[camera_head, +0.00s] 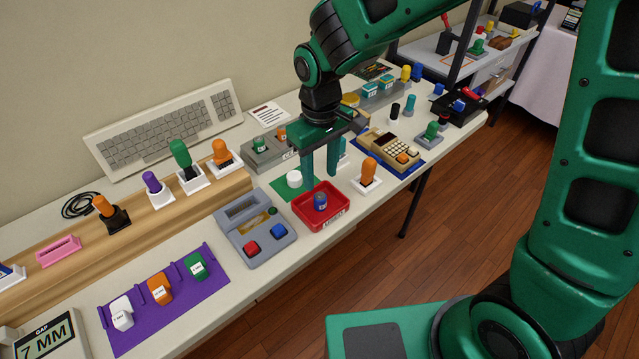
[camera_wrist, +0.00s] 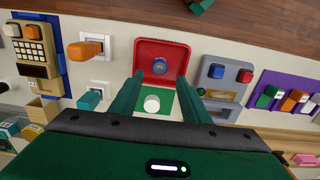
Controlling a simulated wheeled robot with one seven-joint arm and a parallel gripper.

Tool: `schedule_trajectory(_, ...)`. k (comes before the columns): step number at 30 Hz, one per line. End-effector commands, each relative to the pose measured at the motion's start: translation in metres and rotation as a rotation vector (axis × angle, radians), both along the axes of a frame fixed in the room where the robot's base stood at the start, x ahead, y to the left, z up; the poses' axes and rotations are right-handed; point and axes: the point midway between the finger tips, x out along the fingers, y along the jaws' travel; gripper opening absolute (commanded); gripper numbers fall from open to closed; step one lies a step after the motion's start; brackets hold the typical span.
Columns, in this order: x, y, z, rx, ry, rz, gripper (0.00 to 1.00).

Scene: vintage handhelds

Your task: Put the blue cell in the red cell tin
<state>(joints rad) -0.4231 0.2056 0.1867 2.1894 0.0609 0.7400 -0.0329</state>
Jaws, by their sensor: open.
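The blue cell (camera_head: 320,201) stands upright inside the red cell tin (camera_head: 334,221), near its middle. In the wrist view the blue cell (camera_wrist: 159,67) shows from above with the red tin (camera_wrist: 177,54) around it. My gripper (camera_head: 320,181) is over the back edge of the tin, its fingers pointing down and apart. In the wrist view my gripper (camera_wrist: 155,85) is open, with nothing between its fingers; the blue cell lies beyond the fingertips, apart from them.
A white cylinder (camera_head: 294,178) stands on a green mat (camera_wrist: 152,111) behind the tin. A grey console (camera_head: 252,240) with red and blue buttons is left of the tin. An orange-handled piece (camera_head: 368,171) in a white base is at its right. Bare tabletop lies in front.

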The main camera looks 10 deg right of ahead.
Motion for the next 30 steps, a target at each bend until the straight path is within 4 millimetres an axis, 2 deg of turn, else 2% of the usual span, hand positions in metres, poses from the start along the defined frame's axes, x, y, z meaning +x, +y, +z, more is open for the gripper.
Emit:
schedule_trajectory(3, 0.001, 0.0, 0.023, 0.002, -0.005, -0.001, 0.43)
schedule_trajectory(9, 0.001, 0.0, 0.046, 0.001, -0.003, -0.002, 0.43)
schedule_trajectory(20, 0.001, -0.001, 0.052, 0.0, 0.0, -0.002, 0.43)
schedule_trajectory(22, 0.001, -0.007, 0.054, -0.003, -0.003, -0.016, 0.43)
schedule_trajectory(23, 0.002, -0.014, 0.056, -0.004, -0.004, -0.03, 0.43)
schedule_trajectory(26, 0.003, -0.054, 0.065, -0.019, -0.014, -0.117, 0.43)
schedule_trajectory(29, -0.004, -0.119, 0.078, -0.038, -0.025, -0.266, 0.43)
schedule_trajectory(30, -0.011, -0.148, 0.084, -0.045, -0.028, -0.336, 0.43)
